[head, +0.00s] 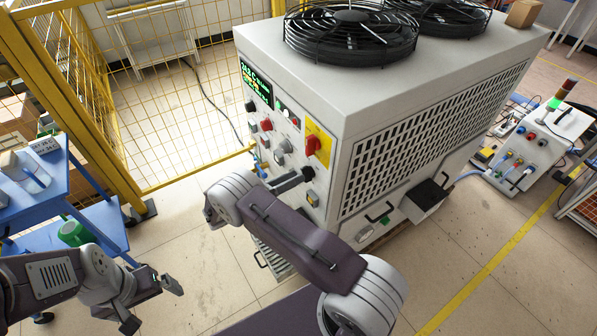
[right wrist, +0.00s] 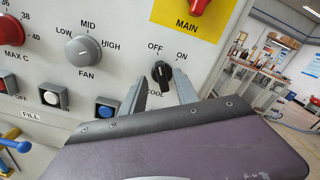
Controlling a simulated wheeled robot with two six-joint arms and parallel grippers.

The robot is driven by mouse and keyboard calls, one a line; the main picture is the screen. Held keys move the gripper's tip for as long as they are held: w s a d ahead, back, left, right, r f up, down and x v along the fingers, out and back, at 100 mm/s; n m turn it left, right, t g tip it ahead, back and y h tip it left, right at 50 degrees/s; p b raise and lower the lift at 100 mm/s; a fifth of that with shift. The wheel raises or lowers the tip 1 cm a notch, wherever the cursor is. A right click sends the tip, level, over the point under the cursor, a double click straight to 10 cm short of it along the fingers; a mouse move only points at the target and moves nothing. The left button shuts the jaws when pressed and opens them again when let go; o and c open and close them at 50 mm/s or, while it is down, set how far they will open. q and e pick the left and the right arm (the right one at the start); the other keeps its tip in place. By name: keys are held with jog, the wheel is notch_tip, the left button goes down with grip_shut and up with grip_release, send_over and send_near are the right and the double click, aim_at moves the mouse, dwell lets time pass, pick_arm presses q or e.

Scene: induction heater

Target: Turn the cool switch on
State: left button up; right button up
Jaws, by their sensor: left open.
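The cool switch (right wrist: 161,74) is a black rotary knob on the white front panel, between the OFF and ON labels above and the COOL label below. Its pointer appears turned toward OFF. My right gripper (right wrist: 160,84) is open, with one finger on each side of the knob in the right wrist view. I cannot tell whether either finger touches it. In the head view, my right forearm and wrist reach to the panel, and the knob is hard to make out there. My left gripper (head: 151,304) is open and empty above the floor at lower left.
The fan knob (right wrist: 83,50), red main switch (right wrist: 195,6) and lit buttons (right wrist: 106,110) sit close to the cool switch. The chiller cabinet (head: 310,60) stands before a yellow mesh fence (head: 125,90). A blue cart (head: 80,190) is at left.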

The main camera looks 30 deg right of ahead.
aim_at(307, 174)
jog(key=shift+d, duration=1.5)
jog(key=shift+c, duration=0.9)
grip_shut()
jog(key=shift+m, duration=0.3)
jog(key=m+b, duration=0.1)
jog(key=m, duration=0.2)
jog(key=m+b, duration=0.2)
jog(key=m, duration=0.2)
jog(key=m+b, duration=0.1)
jog(key=m, duration=0.3)
jog(key=shift+s, duration=0.3)
jog(key=shift+m, duration=0.3)
